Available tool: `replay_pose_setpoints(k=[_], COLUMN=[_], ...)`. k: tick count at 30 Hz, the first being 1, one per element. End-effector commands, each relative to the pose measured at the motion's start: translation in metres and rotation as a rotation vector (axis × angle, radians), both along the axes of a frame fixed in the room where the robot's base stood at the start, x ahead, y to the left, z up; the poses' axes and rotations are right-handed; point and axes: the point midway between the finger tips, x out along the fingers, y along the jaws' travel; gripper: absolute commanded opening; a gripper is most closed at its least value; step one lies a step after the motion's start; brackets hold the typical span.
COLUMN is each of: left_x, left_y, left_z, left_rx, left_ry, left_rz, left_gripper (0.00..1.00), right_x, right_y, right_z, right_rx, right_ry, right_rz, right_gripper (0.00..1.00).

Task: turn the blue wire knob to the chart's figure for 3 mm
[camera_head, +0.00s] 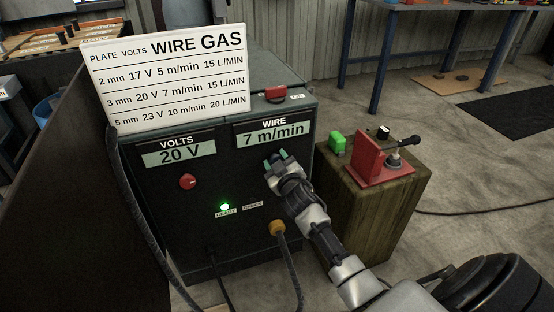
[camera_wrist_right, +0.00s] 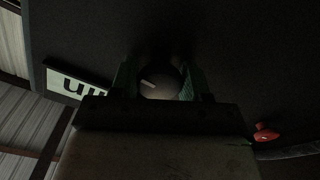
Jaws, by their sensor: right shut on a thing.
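The welding machine (camera_head: 150,240) has a dark front panel with two displays. The wire display (camera_head: 273,133) reads 7 m/min, and the volts display (camera_head: 180,153) reads 20 V. The chart (camera_head: 165,75) on top gives 3 mm as 20 V, 7 m/min, 15 L/MIN. My right gripper (camera_head: 276,158) is at the panel just below the wire display. In the right wrist view its two fingers are shut on the round wire knob (camera_wrist_right: 158,84), which has a pale pointer line. The knob looks dark there and its blue does not show. My left gripper is not in view.
A red volts knob (camera_head: 187,181) and a lit green lamp (camera_head: 225,207) are on the panel. A red switch (camera_head: 275,93) is on top.

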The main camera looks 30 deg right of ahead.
Motion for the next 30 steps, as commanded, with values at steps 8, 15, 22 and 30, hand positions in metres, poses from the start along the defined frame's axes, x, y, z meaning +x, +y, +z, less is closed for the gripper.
replay_pose_setpoints(k=[8,15,22,30], left_x=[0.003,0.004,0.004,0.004], left_y=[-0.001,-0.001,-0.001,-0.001], left_z=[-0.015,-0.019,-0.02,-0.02], left_rx=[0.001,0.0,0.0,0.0], left_ry=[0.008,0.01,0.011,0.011], left_rz=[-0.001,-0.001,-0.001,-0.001], left_gripper=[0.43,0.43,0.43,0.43], right_x=[0.0,0.0,0.0,0.0], right_y=[0.0,0.0,0.0,0.0], right_z=[0.001,0.0,0.0,0.0], right_rx=[-0.135,-0.181,-0.187,-0.186], right_ry=[0.032,0.043,0.045,0.044], right_rz=[0.001,0.001,0.001,0.001], right_gripper=[0.23,0.23,0.23,0.61])
